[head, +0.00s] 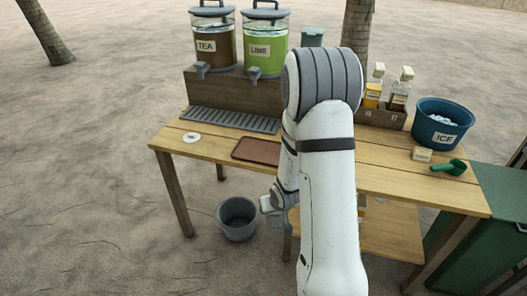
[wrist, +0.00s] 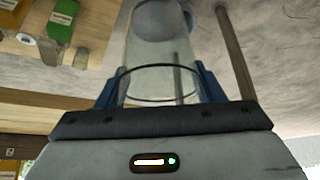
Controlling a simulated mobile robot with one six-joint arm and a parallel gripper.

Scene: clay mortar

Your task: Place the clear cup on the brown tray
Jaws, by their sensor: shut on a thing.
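The clear cup (wrist: 150,72) is between the two blue fingers of my gripper (wrist: 159,84) in the wrist view. The gripper is shut on it. In the head view my gripper (head: 272,205) is low, in front of the table's front edge and below the tabletop, partly hidden by my arm. The cup cannot be made out clearly there. The brown tray (head: 257,150) lies flat on the tabletop near the front edge, and looks empty. My arm hides the area just right of it.
The wooden table (head: 190,150) holds a grey drip grate (head: 230,119), a white round item (head: 191,137), tea and lime dispensers (head: 266,45), bottles (head: 374,90), a blue ice tub (head: 442,120) and a green scoop (head: 449,166). A grey bucket (head: 238,218) stands on the ground near my gripper.

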